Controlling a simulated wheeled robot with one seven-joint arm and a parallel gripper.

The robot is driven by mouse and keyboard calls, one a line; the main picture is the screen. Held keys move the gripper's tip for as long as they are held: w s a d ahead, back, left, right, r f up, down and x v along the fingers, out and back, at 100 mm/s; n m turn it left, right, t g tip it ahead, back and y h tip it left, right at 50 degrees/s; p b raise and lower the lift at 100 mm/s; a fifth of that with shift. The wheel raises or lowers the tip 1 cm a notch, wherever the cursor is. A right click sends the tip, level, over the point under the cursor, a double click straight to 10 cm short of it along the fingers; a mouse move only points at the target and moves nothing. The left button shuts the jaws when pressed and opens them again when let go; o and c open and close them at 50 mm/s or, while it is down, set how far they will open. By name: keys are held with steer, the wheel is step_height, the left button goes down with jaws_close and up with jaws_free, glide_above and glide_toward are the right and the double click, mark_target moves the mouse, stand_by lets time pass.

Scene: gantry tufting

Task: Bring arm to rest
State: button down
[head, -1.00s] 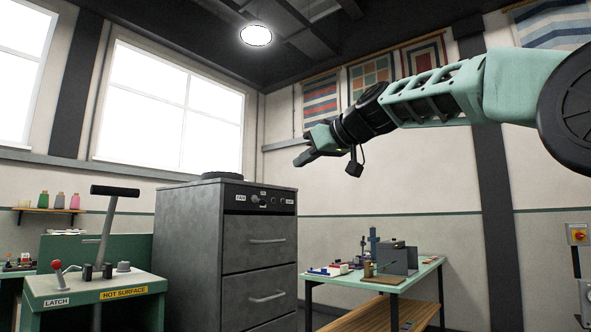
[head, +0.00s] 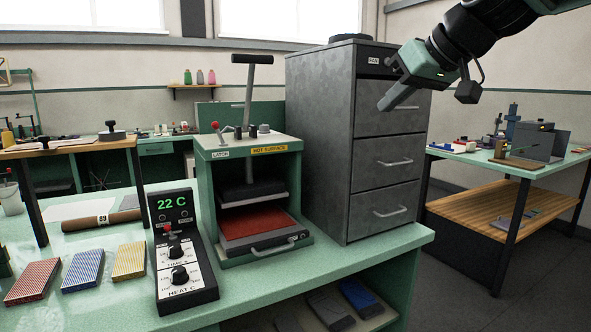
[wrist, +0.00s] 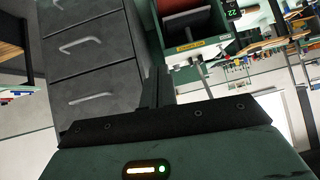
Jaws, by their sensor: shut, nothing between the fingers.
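My gripper (head: 386,107) is at the upper right of the head view, in front of the grey drawer cabinet (head: 318,130). It points down and to the left. Its fingers are together with nothing between them. In the wrist view my gripper (wrist: 158,80) shows as dark closed fingers, seen against the cabinet (wrist: 95,70) and the green heat press (wrist: 205,55). My gripper appears apart from the cabinet and holds nothing.
The heat press (head: 207,185) stands on the green bench (head: 345,262) beside a control box (head: 184,245) reading 22 C. Red, blue and yellow blocks lie at the left. A side table (head: 470,200) with tools stands at the right. Floor shows between the benches.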

steer(key=s+a+f+g+h+p, duration=0.1)
steer(key=s+a+f+g, duration=0.15)
steer(key=s+f, duration=0.35)
steer(key=s+a+f+n+g+p, duration=0.1)
steer(key=s+a+f, duration=0.2)
steer(key=s+f, duration=0.2)
steer(key=s+a+f+g+h+p, duration=0.1)
steer(key=s+a+f+g, duration=0.1)
steer(key=s+f, duration=0.4)
steer(key=s+d+f+g+h+p, duration=0.1)
steer(key=s+d+f, duration=0.1)
steer(key=s+f, duration=0.2)
steer(key=s+d+f+n+g+h, duration=0.1)
steer(key=s+f, duration=0.4)
steer(key=s, duration=0.6)
steer(key=shift+d+f+g+h+p, duration=0.15)
steer(key=shift+d+g+h+p, duration=0.25)
steer(key=shift+d, duration=0.2)
